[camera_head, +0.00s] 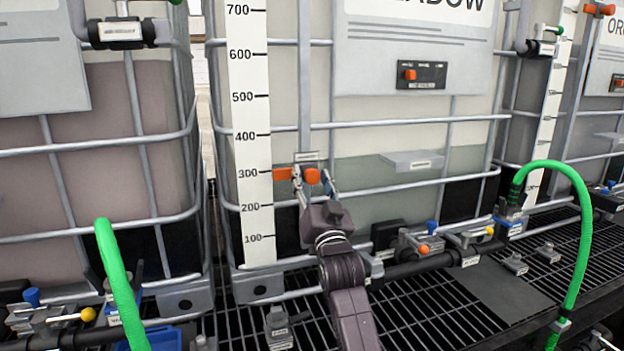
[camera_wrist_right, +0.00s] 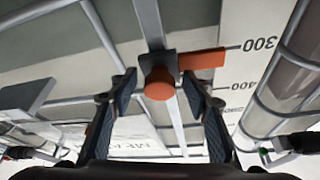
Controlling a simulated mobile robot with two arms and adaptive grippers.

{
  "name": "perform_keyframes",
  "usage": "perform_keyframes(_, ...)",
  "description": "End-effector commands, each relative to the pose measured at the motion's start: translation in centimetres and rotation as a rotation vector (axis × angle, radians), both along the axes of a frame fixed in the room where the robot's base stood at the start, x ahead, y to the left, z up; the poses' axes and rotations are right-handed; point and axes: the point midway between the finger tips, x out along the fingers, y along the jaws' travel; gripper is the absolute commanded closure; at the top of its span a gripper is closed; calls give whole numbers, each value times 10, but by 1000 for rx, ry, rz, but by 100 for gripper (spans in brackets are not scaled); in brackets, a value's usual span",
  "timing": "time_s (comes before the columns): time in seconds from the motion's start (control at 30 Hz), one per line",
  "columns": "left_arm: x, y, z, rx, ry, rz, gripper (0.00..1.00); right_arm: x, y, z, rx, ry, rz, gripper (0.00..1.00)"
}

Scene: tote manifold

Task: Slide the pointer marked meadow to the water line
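The orange pointer (camera_head: 283,174) sits on a vertical rail in front of the meadow tote (camera_head: 390,90), its tab at about 300 on the white scale (camera_head: 250,110). Its round orange knob (camera_head: 312,176) also shows in the right wrist view (camera_wrist_right: 159,84). The water line (camera_head: 370,157) shows as a change to darker grey-green, a little higher than the pointer. My right gripper (camera_head: 313,184) is open, one finger on each side of the knob. In the right wrist view gaps show between the fingers (camera_wrist_right: 158,92) and the knob. My left gripper is out of view.
Grey cage bars (camera_head: 400,124) cross the tote near the pointer. A small labelled shelf (camera_head: 412,162) juts out to the right. Green hoses (camera_head: 575,230) and valves (camera_head: 425,245) stand lower down, above a black grating (camera_head: 420,310). Another tote (camera_head: 90,170) stands at left.

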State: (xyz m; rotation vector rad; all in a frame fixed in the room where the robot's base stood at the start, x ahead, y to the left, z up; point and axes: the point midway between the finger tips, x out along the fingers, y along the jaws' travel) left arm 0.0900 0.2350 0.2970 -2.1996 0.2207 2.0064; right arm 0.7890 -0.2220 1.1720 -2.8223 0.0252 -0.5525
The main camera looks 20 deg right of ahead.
Motion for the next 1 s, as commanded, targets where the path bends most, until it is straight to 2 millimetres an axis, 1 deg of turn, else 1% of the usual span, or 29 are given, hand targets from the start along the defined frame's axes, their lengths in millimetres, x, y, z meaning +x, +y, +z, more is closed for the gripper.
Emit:
perform_keyframes(0.2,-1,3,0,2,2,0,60,-2,0,-1,-1,-1,-1,56)
perform_keyframes(0.33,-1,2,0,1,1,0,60,-12,1,-6,-1,1,0,56)
perform_keyframes(0.47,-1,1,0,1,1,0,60,-32,3,-14,-1,1,0,56)
perform_keyframes(0.7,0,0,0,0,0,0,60,-76,6,-32,0,2,0,56)
perform_keyframes(0.8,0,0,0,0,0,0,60,-91,7,-37,0,2,1,56)
perform_keyframes(1.0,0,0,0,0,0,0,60,-108,9,-43,-1,1,0,56)
